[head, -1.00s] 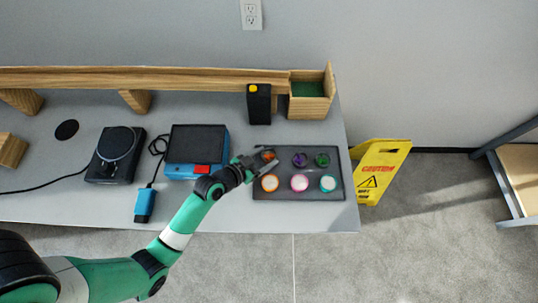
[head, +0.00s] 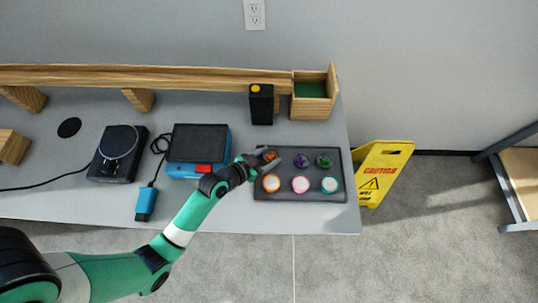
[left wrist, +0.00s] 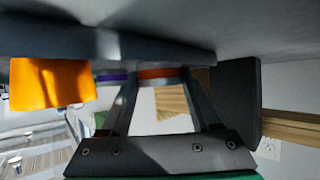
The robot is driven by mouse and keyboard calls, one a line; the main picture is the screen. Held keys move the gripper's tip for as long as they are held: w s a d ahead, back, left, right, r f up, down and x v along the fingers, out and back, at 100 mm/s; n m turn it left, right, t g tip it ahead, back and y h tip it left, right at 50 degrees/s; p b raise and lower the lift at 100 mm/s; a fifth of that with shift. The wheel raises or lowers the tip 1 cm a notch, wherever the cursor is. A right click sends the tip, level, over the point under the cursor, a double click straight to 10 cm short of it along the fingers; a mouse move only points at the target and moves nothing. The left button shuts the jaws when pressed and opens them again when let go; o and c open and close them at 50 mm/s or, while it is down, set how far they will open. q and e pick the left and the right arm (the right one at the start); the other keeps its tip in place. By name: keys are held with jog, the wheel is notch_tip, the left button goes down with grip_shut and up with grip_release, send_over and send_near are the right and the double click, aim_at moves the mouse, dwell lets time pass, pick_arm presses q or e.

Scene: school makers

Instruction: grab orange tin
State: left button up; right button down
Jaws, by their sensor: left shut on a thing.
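The orange tin (head: 270,155) sits at the back left of the dark tray (head: 299,198). In the left wrist view its orange band (left wrist: 158,74) shows between the two fingers. My left gripper (head: 265,160), also in the left wrist view (left wrist: 160,88), is shut on the orange tin from its left side. The tin still appears to be at its place in the tray; I cannot tell whether it is lifted. A purple tin (head: 301,160) and a green tin (head: 324,160) stand to its right. My right gripper is not in view.
In front are round white-topped pieces rimmed orange (head: 271,183), pink (head: 300,184) and teal (head: 329,184). A blue device (head: 199,150) is left; a yellow caution sign (head: 379,172) is right.

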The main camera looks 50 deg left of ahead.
aim_at(266, 156)
pick_arm(q)
jog(key=r, duration=0.1)
jog(key=r+p, duration=0.2)
jog(key=r, duration=0.1)
jog(key=shift+s+a, duration=0.25)
jog(key=shift+a, duration=0.05)
jog(key=shift+s+a+r+p, duration=1.3)
jog(key=shift+s+r+p, duration=0.15)
jog(key=shift+s+p, duration=0.4)
jog(key=shift+s+a+r+p, duration=1.4)
jog(key=shift+s+p, duration=0.3)
jog(key=shift+p, duration=0.3)
jog(key=shift+s+a+r+p, duration=1.25)
jog(key=shift+s+r+p, duration=0.25)
jog(key=shift+s+p, duration=0.35)
